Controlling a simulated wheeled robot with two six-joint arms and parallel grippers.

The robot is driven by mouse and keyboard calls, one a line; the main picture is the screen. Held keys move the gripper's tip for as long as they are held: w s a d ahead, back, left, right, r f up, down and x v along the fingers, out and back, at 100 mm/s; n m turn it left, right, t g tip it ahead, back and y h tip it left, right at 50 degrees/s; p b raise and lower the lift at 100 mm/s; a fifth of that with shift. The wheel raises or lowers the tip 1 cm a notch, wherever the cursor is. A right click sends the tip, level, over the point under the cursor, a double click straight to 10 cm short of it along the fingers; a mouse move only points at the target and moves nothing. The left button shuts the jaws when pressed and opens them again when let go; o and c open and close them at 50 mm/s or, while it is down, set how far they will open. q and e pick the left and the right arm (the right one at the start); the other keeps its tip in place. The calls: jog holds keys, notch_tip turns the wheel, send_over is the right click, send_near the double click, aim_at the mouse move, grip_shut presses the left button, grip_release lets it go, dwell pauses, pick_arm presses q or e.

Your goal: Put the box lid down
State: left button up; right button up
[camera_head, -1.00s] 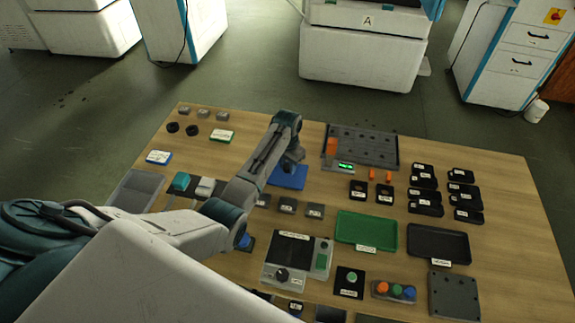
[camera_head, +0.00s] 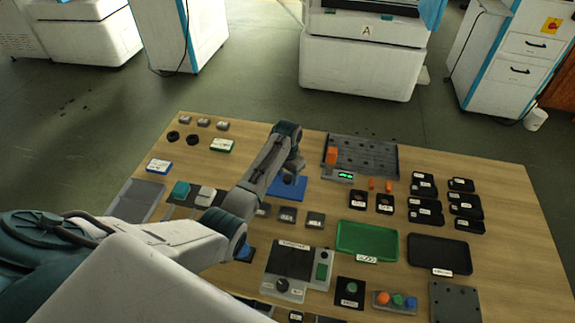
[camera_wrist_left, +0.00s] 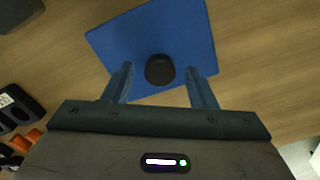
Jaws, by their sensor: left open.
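A flat blue square plate (camera_head: 291,190) with a round black knob (camera_wrist_left: 160,69) on it looks like the box lid. It lies on the wooden table near the middle of the head view, and the plate (camera_wrist_left: 130,40) fills the top middle of the left wrist view. My left gripper (camera_head: 289,178) is over the plate. Its two fingers stand apart on either side of the knob, with a gap to it on both sides. In the head view the gripper hides part of the plate and the knob. My right gripper is not in view.
A grey pegboard tray (camera_head: 370,157) with an orange block and a green-lit display stand behind right. A green tray (camera_head: 367,238) and a black tray (camera_head: 438,252) lie to the right. Bare wood surrounds the plate's back left.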

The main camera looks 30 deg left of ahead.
aim_at(287, 178)
pick_arm(q)
notch_tip(287, 178, up, 11)
jog(key=b, duration=0.1)
jog(key=shift+r+b, duration=0.15)
jog(key=shift+b, duration=0.25)
jog(key=shift+s, duration=0.1)
